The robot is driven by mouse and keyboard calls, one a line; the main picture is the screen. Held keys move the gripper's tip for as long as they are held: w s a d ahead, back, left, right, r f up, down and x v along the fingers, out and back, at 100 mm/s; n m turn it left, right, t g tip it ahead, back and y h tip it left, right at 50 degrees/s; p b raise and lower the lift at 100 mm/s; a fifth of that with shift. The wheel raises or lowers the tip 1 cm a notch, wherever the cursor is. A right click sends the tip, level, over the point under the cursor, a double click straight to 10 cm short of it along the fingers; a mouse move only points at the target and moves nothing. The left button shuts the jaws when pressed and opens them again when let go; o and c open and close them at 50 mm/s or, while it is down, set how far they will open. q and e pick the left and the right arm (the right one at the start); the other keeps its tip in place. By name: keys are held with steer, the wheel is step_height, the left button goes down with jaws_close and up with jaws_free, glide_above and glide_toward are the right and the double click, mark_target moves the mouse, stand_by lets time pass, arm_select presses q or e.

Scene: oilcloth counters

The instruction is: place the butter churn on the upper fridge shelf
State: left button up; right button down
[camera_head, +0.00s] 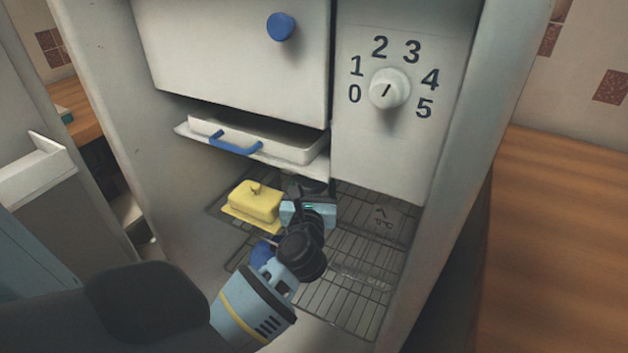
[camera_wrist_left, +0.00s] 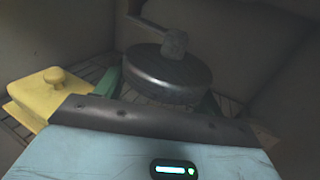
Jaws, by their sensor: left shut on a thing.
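My left gripper (camera_head: 308,196) reaches into the open fridge, over the wire shelf (camera_head: 375,250). It is shut on the butter churn, whose dark round metal top (camera_wrist_left: 172,78) with a grey knob (camera_wrist_left: 175,44) fills the middle of the left wrist view. In the head view the churn is mostly hidden behind my gripper; only a dark bit (camera_head: 312,184) shows. Whether its base touches the shelf I cannot tell. My right gripper is in neither view.
A yellow butter dish (camera_head: 253,203) stands on the shelf just left of my gripper; it also shows in the left wrist view (camera_wrist_left: 52,93). A white tray with a blue handle (camera_head: 235,143) hangs above. The shelf's right part is clear. A dial (camera_head: 389,89) is upper right.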

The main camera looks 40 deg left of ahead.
arm_select(q)
steer(key=w+a, duration=0.1)
steer(key=w+a+f, duration=0.1)
steer(key=w, duration=0.1)
steer(key=shift+w+a+f+b, duration=0.1)
steer(key=shift+a+f+b, duration=0.1)
steer(key=shift+b, duration=0.2)
steer(key=shift+f, duration=0.15)
steer(key=o, duration=1.6)
steer(key=v, duration=1.2)
